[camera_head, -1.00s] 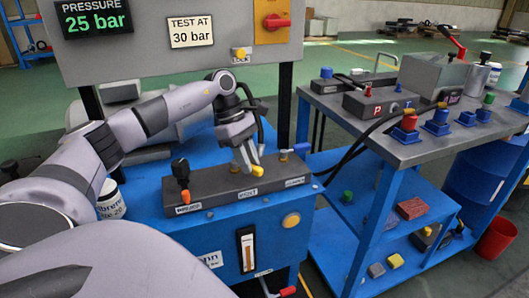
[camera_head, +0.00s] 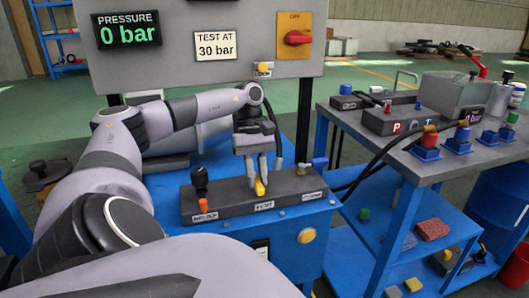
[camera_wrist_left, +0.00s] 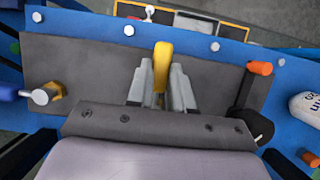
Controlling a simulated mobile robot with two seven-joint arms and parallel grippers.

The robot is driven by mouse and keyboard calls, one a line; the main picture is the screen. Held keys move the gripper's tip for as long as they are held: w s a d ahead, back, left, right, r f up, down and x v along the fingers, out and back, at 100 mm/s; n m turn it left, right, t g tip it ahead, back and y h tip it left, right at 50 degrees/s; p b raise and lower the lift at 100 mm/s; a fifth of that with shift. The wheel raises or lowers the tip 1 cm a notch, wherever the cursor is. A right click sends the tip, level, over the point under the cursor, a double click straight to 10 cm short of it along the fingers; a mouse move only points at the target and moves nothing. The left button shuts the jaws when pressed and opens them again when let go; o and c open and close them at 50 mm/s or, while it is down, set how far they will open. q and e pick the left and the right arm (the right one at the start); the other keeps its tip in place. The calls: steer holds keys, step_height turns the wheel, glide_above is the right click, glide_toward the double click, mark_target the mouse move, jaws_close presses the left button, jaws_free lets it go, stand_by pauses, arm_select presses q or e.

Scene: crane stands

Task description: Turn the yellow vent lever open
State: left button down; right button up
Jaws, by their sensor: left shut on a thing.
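The yellow vent lever (camera_head: 259,187) stands on the grey manifold block (camera_head: 230,198), above the VENT label. In the left wrist view the lever (camera_wrist_left: 162,62) shows between the fingertips, with its end sticking out past them. My left gripper (camera_head: 261,178) points down at the lever and is shut on it; in the left wrist view its fingers (camera_wrist_left: 161,88) lie on both sides of the lever. The pressure display (camera_head: 126,30) reads 0 bar. My right gripper is not in view.
A black-knobbed lever (camera_head: 200,180) with an orange tip stands left on the block, and a blue-handled valve (camera_head: 318,163) sits at its right end. A bench (camera_head: 440,165) with fittings and a black hose stands to the right.

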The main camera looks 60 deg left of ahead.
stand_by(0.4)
arm_select(q)
steer(key=c, duration=1.1)
jaws_free()
steer(key=shift+o, duration=0.5)
steer(key=shift+r, duration=0.1)
